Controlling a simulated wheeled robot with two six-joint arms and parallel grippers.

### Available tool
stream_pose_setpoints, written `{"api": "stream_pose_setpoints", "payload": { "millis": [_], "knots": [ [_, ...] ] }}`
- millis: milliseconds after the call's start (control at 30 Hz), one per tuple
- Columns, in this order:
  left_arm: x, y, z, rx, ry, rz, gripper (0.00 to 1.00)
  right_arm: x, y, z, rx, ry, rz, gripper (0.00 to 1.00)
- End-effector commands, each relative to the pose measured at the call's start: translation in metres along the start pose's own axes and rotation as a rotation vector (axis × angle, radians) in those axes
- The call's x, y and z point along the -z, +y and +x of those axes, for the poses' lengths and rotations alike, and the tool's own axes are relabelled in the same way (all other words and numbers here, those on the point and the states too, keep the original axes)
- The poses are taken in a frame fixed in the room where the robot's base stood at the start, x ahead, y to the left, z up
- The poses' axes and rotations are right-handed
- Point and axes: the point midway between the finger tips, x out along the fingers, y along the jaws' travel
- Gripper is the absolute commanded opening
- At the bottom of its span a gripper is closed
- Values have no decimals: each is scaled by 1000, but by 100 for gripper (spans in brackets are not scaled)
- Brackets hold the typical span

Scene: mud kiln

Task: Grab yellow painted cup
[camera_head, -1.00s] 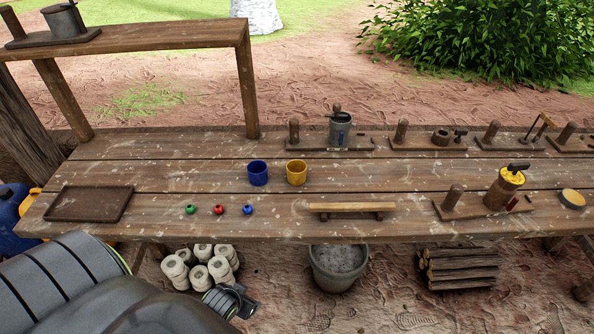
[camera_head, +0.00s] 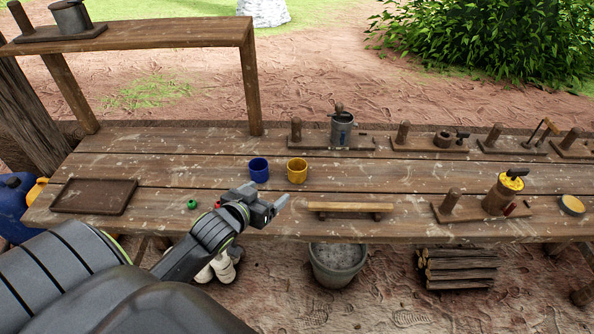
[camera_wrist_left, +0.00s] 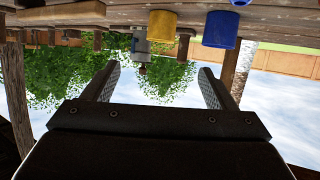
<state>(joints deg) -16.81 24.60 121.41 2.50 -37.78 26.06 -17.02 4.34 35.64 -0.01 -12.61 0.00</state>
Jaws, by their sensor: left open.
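The yellow painted cup (camera_head: 297,171) stands upright on the wooden table, just right of a blue cup (camera_head: 259,170). My left gripper (camera_head: 284,203) is in front of the cups, nearer the table's front edge, apart from both. In the left wrist view the picture is upside down; the gripper's two fingers (camera_wrist_left: 160,82) are spread with nothing between them. The yellow cup (camera_wrist_left: 162,25) and blue cup (camera_wrist_left: 220,29) show beyond the fingers there. My right gripper is not in view.
A low wooden stand (camera_head: 350,208) lies right of my left gripper. A green ball (camera_head: 192,204) is left of it; my arm hides the other small balls. A dark tray (camera_head: 94,196) is at the left. Wooden tool boards stand behind and right.

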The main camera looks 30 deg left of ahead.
Motion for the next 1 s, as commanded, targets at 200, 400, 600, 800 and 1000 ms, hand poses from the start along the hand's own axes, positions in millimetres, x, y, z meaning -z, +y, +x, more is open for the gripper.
{"api": "stream_pose_setpoints", "payload": {
  "millis": [200, 400, 600, 800, 1000],
  "knots": [
    [3, 0, 35, -1, 5, -3, 79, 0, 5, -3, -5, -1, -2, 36],
    [3, 0, 70, -2, 4, -3, 79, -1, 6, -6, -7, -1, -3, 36],
    [3, 0, 101, -1, 3, -2, 79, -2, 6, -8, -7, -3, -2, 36],
    [2, 0, 117, -1, 3, -1, 79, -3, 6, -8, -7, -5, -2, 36],
    [7, -1, 127, -2, 4, -1, 79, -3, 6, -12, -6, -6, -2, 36]
  ]
}}
